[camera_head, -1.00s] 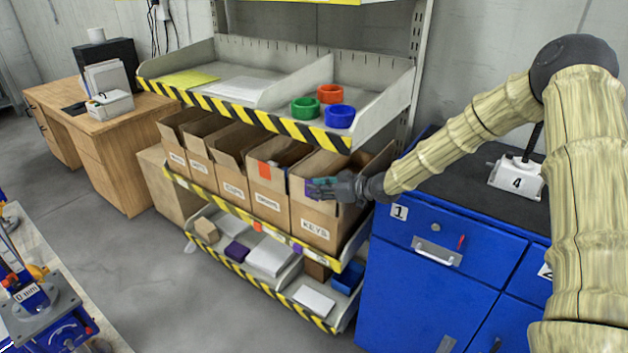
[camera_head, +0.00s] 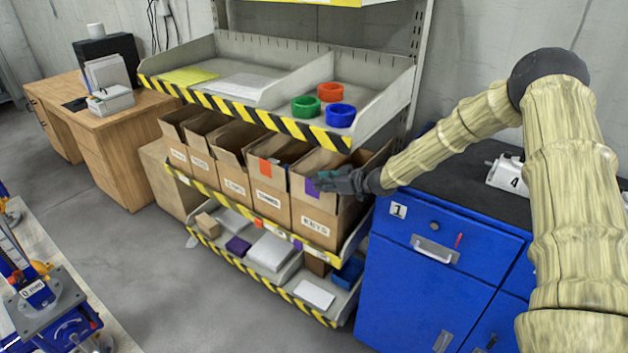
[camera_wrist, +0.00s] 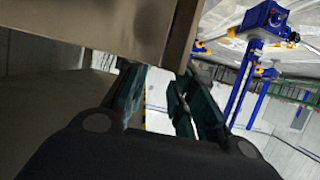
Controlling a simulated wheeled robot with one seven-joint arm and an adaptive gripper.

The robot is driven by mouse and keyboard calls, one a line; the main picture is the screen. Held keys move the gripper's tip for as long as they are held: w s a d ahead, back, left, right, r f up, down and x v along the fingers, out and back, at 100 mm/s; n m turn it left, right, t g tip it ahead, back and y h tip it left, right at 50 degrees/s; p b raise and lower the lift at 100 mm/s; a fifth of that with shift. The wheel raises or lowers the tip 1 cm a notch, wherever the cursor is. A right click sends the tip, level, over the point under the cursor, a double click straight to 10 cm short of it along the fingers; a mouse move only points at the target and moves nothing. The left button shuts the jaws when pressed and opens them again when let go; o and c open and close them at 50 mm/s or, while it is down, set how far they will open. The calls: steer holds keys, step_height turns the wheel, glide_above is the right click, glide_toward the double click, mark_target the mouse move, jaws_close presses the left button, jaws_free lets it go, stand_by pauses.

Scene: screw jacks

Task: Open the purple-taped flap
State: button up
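The purple tape (camera_head: 312,188) is on the upright front flap of the cardboard box labelled KEYS (camera_head: 314,222), at the right end of the middle shelf. My gripper (camera_head: 321,181) is at the top of this box, by the flap and partly in front of the box opening. In the wrist view my gripper (camera_wrist: 156,100) shows two teal-padded fingers apart, with a gap between them. A brown cardboard panel (camera_wrist: 150,30) is close above and beyond the fingertips. I cannot tell whether a finger touches it. The tape is not visible in the wrist view.
More open boxes (camera_head: 270,200) stand in a row to the left. An upper shelf (camera_head: 350,82) with striped edge and coloured rings hangs just above the boxes. The blue cabinet (camera_head: 430,290) stands at right, beneath my arm. The floor (camera_head: 190,290) in front is clear.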

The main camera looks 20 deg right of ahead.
mark_target(312, 193)
steer(key=shift+p+x, duration=0.55)
steer(key=shift+x, duration=1.5)
steer(key=shift+c, duration=0.2)
jaws_close()
